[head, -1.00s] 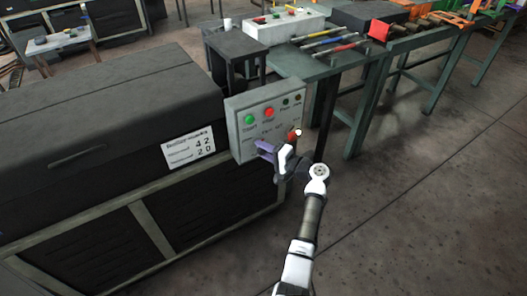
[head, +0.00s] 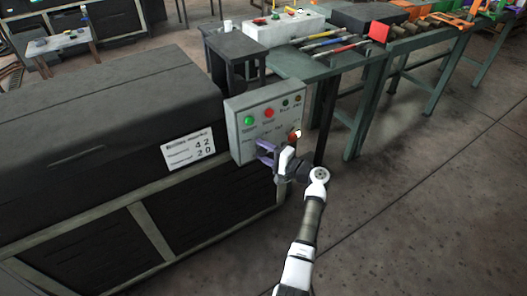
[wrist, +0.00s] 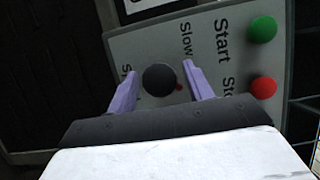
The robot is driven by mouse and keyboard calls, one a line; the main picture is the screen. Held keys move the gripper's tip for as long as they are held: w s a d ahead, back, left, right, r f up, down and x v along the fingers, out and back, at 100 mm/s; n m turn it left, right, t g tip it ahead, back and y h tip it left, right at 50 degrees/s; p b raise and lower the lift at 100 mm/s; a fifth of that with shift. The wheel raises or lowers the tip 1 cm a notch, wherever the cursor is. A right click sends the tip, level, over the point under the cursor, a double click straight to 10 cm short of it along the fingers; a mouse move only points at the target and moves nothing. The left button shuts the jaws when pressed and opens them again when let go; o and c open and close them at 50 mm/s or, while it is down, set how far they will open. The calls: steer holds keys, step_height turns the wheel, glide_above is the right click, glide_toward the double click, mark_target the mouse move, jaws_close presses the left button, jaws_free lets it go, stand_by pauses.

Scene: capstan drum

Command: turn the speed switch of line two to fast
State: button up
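The grey control box (head: 240,103) stands at the end of the dark machine. In the wrist view its panel (wrist: 205,40) appears turned sideways. A round black knob (wrist: 159,79) sits by the word "Slow" and a partly hidden label starting with "Sp". A small red mark shows at the knob's right. My gripper (wrist: 160,70) is open, with one purple finger on each side of the knob and visible gaps between. In the head view my gripper (head: 267,152) is at the panel's lower part and hides the knob. I cannot tell which line the knob serves.
A green button (wrist: 262,29) and a red button (wrist: 262,88) lie right of the knob in the wrist view. A red knob (head: 296,134) is near my wrist. A green workbench (head: 345,72) with tools stands behind. The floor at right is clear.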

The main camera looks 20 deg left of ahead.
steer(key=shift+o, duration=0.3)
steer(key=shift+d, duration=0.1)
steer(key=b+v, duration=0.2)
steer(key=v, duration=1.1)
steer(key=shift+s+d, duration=0.2)
steer(key=shift+d, duration=0.05)
